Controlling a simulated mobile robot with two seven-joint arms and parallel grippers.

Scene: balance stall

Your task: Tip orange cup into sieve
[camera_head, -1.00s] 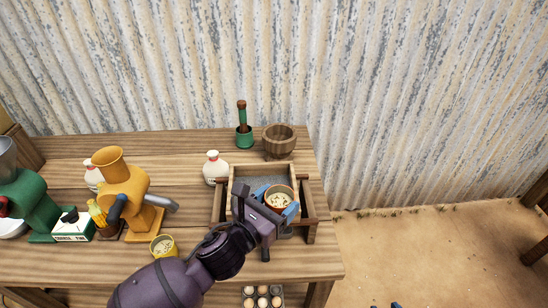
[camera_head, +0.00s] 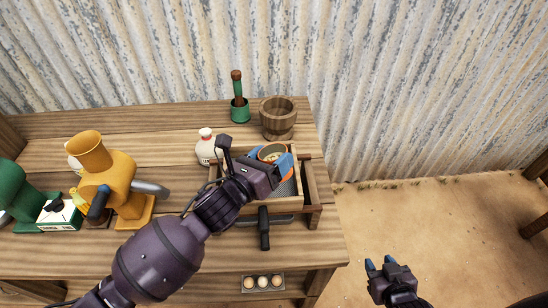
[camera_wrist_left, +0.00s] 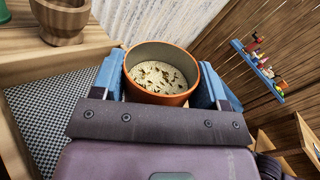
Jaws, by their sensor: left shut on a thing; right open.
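The orange cup (camera_wrist_left: 160,95) is between the blue fingers of my left gripper (camera_wrist_left: 163,85), which is shut on it. In the left wrist view, pale grains with dark specks lie inside the cup. In the head view the cup (camera_head: 271,152) shows partly behind the gripper, above the sieve. The sieve (camera_head: 311,185) is a wooden-framed box on the table; its grey mesh (camera_wrist_left: 45,115) shows at left in the left wrist view. My right gripper (camera_head: 382,265) is open and empty, to the right of the table, over the ground.
A yellow grinder (camera_head: 115,185), a green grinder (camera_head: 15,195) and a white box (camera_head: 60,215) stand at left. Eggs (camera_head: 262,282) sit below.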

